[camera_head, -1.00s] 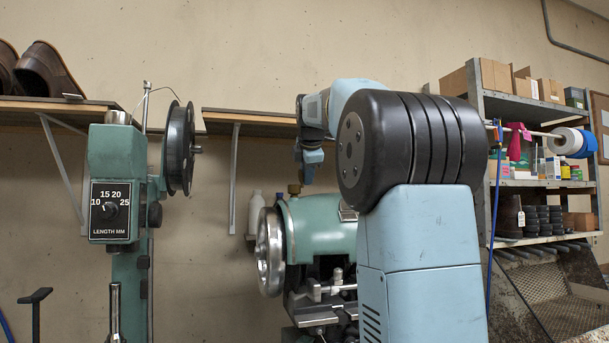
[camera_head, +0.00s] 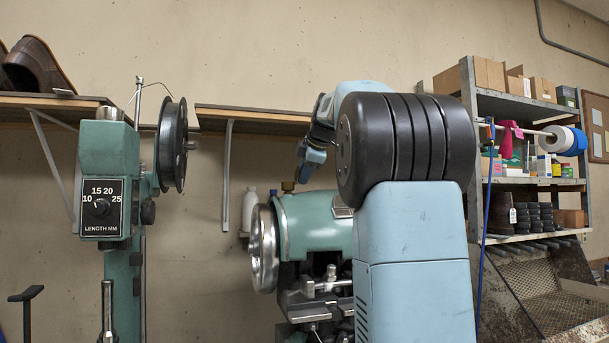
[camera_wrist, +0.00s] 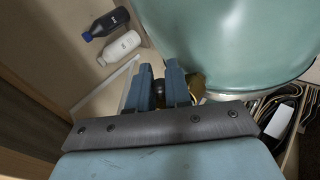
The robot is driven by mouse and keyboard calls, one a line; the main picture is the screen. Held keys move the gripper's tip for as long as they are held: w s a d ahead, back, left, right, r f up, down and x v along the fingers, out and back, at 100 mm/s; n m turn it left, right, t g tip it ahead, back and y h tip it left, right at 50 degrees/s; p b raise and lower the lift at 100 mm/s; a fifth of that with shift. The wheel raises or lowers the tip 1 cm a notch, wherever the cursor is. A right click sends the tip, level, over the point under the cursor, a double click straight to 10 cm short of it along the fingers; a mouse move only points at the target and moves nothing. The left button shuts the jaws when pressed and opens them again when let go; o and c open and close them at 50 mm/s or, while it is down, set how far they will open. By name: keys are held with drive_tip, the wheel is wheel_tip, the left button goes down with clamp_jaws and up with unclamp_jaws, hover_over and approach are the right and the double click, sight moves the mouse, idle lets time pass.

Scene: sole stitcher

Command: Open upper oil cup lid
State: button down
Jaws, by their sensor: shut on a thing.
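The upper oil cup (camera_head: 288,187) is a small brass fitting on top of the green machine head (camera_head: 318,222). My gripper (camera_head: 303,180) is just to the right of the cup and tilted, its fingers pointing down and left. In the wrist view, my gripper (camera_wrist: 160,76) has its two blue fingers close together on a small dark round part (camera_wrist: 158,85), which I take for the cup's lid. The fingers hide most of it. The brass of the cup (camera_wrist: 198,84) shows beside the right finger, against the green housing. How far the lid stands open cannot be told.
A handwheel (camera_head: 264,248) is at the left of the machine head. A green column with a length dial (camera_head: 102,208) and a spool (camera_head: 172,146) stands farther left. A wall shelf (camera_head: 255,115) runs behind. Two bottles (camera_wrist: 112,35) show in the wrist view.

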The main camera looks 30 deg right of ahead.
drive_tip(key=shift+d+f, duration=0.1)
drive_tip(key=c, duration=1.2)
unclamp_jaws()
drive_tip(key=v, duration=1.4)
drive_tip(key=shift+w, duration=0.1)
drive_tip(key=s+a+f+m+g, duration=0.1)
drive_tip(key=s+a+f+m, duration=0.4)
drive_tip(key=f, duration=0.9)
drive_tip(key=s+a+f+m+g, duration=0.1)
drive_tip(key=s+a+f+m, duration=0.4)
drive_tip(key=s+a+f, duration=0.3)
drive_tip(key=s+a+f+m+g, duration=0.1)
drive_tip(key=s+a+f+m, duration=0.4)
drive_tip(key=s+f, duration=0.6)
drive_tip(key=shift+s+a+f+g, duration=0.1)
drive_tip(key=shift+a+f, duration=0.2)
drive_tip(key=shift+f, duration=1.45)
drive_tip(key=shift+s+a+f+g, duration=0.1)
drive_tip(key=shift+a+f, duration=0.2)
drive_tip(key=shift+f, duration=1.5)
drive_tip(key=shift+s+a+f+g, duration=0.1)
drive_tip(key=shift+a+f, duration=0.25)
drive_tip(key=shift+f, duration=1.4)
